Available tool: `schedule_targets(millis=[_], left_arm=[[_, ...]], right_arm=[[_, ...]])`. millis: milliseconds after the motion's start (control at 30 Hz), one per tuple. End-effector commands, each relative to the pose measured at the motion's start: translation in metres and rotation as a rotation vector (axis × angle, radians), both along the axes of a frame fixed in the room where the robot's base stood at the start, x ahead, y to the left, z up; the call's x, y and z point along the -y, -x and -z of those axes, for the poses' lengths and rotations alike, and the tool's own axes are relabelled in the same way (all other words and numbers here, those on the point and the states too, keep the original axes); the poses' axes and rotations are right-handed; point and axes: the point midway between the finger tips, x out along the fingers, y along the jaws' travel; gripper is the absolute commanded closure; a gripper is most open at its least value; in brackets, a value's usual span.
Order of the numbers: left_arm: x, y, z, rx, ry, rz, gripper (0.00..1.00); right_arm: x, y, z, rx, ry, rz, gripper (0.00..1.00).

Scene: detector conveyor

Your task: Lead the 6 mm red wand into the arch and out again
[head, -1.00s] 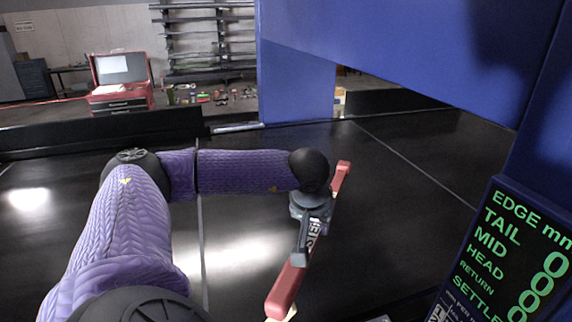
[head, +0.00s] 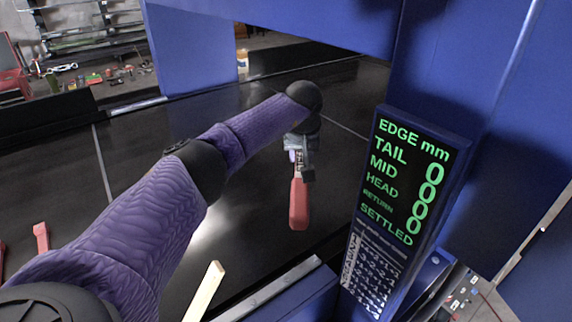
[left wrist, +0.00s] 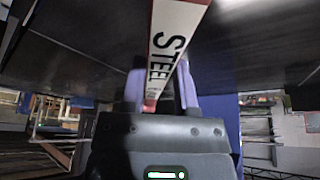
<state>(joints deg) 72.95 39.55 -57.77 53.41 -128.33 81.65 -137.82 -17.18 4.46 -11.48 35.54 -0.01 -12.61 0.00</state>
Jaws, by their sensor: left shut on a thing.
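My left gripper (head: 298,160) is shut on the red wand (head: 299,204), holding it above the black belt (head: 255,190). The wand's near end points toward me; its far part is hidden behind the gripper and wrist. In the left wrist view the wand (left wrist: 178,30), with a white face lettered "STEEL", runs between the two fingers (left wrist: 160,88). The blue arch has a left post (head: 195,50) and a right column (head: 465,75). The gripper appears between them in the picture; I cannot tell whether the wand's far end is under the arch. My right gripper is out of view.
A pale wooden-looking stick (head: 204,291) is at the front, a red piece (head: 41,238) at the left. A dark rail (head: 50,115) edges the belt's far side.

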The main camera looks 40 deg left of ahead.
Motion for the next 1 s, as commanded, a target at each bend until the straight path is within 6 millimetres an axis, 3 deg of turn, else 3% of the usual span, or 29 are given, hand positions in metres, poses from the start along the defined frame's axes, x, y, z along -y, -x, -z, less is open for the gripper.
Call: schedule_targets(millis=[67,367,633,1000], left_arm=[[0.004,-0.008,0.002,0.001,0.001,0.002,1.0],[-0.01,0.03,-0.003,-0.001,-0.003,0.0,1.0],[-0.023,0.078,-0.001,-0.003,-0.004,0.0,1.0],[-0.044,0.148,0.003,-0.002,-0.005,-0.003,1.0]], right_arm=[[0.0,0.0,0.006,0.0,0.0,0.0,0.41],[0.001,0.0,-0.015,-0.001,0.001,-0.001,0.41],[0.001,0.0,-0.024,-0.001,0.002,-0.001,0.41],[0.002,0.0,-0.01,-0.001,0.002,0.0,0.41]])
